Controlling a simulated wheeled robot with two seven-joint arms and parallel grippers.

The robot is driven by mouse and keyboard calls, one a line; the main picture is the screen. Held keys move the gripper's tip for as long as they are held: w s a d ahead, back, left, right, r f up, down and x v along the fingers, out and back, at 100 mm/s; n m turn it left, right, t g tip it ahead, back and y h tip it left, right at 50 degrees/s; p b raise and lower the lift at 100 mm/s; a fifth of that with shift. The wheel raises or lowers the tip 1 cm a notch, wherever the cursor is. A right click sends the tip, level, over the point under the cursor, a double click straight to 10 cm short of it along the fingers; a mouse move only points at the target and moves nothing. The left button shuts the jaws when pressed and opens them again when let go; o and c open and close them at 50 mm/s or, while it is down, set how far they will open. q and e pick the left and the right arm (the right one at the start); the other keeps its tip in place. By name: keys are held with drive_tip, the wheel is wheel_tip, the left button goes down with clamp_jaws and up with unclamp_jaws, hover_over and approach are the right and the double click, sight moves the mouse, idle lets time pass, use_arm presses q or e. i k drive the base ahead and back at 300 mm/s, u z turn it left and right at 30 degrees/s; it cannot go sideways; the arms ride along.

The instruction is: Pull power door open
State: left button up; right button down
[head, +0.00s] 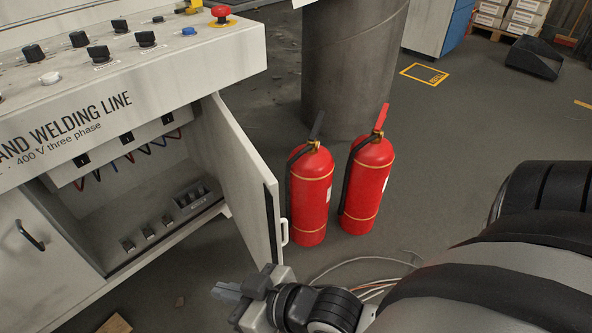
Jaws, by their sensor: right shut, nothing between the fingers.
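The power door (240,173) is a light grey cabinet door under the control panel. It stands swung wide open, its free edge toward me, with a pale handle (284,232) on its right face. The open cabinet (130,215) shows coloured wires and small components inside. My right gripper (222,292) is at the bottom middle, left of and below the door's free lower corner. Its fingers point left, are shut and hold nothing. It appears close to the door's lower edge, but I cannot tell whether they touch. My left gripper is out of view.
Two red fire extinguishers (312,195) (366,185) stand on the floor right of the door, before a thick metal pipe (352,65). A second closed door with a dark handle (30,236) is at left. Loose cables (370,262) lie near my right arm.

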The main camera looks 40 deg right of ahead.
sight(250, 190)
drive_tip(key=z, duration=0.85)
drive_tip(key=k, duration=0.7)
drive_tip(key=u, duration=0.55)
drive_tip(key=i, duration=0.35)
drive_tip(key=z, duration=0.2)
